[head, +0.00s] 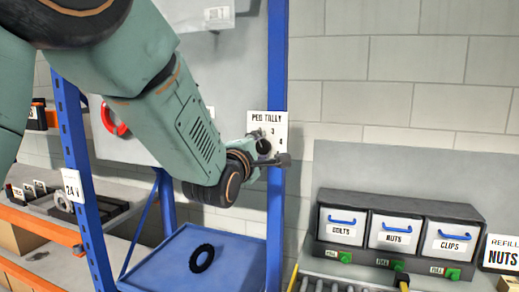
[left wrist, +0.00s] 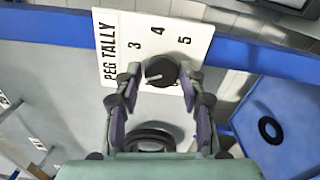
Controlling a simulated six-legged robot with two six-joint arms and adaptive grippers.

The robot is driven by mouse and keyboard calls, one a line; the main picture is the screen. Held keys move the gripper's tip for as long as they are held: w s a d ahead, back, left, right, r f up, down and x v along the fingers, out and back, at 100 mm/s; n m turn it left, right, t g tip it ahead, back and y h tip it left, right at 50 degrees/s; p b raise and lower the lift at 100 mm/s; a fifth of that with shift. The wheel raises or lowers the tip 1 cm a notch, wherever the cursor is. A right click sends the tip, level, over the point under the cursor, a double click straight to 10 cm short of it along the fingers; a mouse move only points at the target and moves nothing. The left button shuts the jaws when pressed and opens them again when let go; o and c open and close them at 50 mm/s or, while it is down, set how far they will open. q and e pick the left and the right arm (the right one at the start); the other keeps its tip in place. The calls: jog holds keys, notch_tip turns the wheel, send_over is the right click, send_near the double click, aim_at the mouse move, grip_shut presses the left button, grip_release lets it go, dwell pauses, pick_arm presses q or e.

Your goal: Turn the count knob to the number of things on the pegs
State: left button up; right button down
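The black count knob (left wrist: 161,72) sits on the white PEG TALLY plate (left wrist: 112,45), which shows the numbers 3, 4 and 5. A pale mark on the knob points to the lower left in the left wrist view. My left gripper (left wrist: 161,68) is open, with one finger on each side of the knob and a small gap visible at each. In the head view the plate (head: 277,122) is on a blue post, and my left gripper (head: 275,160) partly covers it. A red ring (head: 113,117) hangs on the grey panel, partly hidden by my arm. My right gripper is out of view.
A black toothed ring (head: 203,258) lies in the blue tray (head: 235,245) below. Bins labelled bolts, nuts and clips (head: 398,213) stand to the right. An orange-edged shelf (head: 40,275) is at the left. Bare block wall lies right of the post.

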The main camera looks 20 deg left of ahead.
pick_arm(q)
jog(key=shift+o, duration=1.2)
jog(key=s, duration=1.2)
jog(key=shift+a, duration=0.25)
